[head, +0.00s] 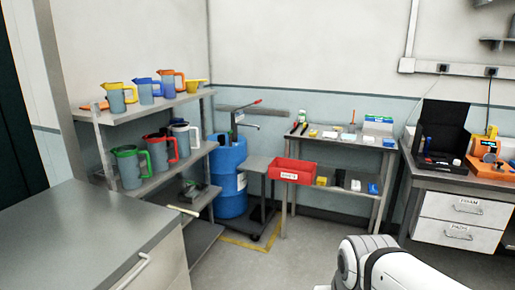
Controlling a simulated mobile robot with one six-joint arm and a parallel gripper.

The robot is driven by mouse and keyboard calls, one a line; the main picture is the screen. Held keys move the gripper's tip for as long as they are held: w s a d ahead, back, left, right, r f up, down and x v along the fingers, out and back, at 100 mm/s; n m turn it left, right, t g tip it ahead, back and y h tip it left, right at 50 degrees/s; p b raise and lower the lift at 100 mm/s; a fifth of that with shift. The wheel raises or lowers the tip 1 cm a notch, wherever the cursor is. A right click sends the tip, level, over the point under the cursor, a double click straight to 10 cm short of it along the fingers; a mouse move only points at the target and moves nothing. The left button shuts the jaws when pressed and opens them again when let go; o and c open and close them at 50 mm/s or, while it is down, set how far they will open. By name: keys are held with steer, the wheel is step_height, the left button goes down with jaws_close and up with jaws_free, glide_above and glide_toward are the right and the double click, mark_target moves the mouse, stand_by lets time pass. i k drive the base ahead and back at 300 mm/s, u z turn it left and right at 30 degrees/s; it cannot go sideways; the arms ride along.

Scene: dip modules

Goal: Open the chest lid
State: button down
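No thing is clearly marked as the chest. A large grey-topped unit (75,232) fills the lower left, with a pale bar handle (135,272) on its front near the top edge. Its flat top looks closed down; I cannot tell whether it is a lid. A white, rounded part of my arm shows at the bottom right of centre. My gripper is out of view, so its place relative to the unit is hidden.
A shelf rack (140,112) with colored jugs stands behind the unit. A blue drum (229,178), a small grey cart (257,164) and a red bin (293,170) follow. A bench (432,172) with an open black case (443,130) stands right. The middle floor (262,262) is clear.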

mark_target(72, 234)
steer(key=u, duration=2.7)
